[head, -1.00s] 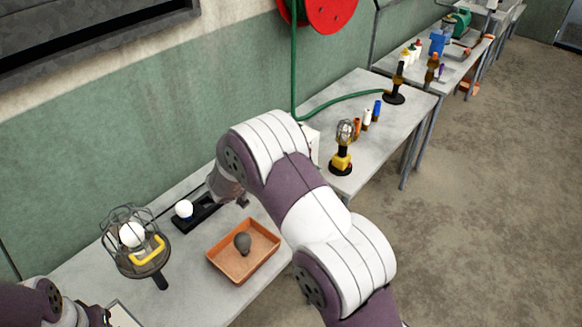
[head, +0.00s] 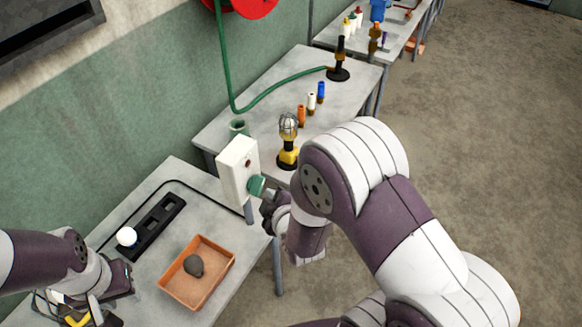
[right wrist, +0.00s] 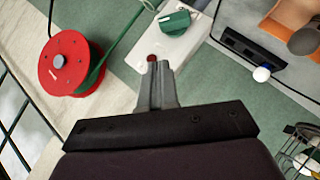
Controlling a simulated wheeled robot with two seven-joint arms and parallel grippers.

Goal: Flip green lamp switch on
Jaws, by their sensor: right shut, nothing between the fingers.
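A white switch box (head: 236,172) with a green knob (head: 257,186) and a small red-brown dot on its face stands past the near table's end. In the right wrist view the box (right wrist: 187,45) shows the green knob (right wrist: 175,21) and the red dot (right wrist: 152,58). My right gripper (head: 270,192) is shut and empty, its fingertips close to the knob in the head view. In the wrist view the tips (right wrist: 160,65) overlap the box beside the red dot; contact is unclear. My left gripper (head: 112,297) is over the lower left, beside a caged lamp (head: 78,319); its fingers are unclear.
On the near table lie an orange tray (head: 228,262) with a grey bulb (head: 193,265), and a black holder (head: 160,222) with a white bulb (head: 127,236). A yellow-based lamp (head: 288,155) stands on the second table. A red hose reel (right wrist: 67,68) hangs on the wall.

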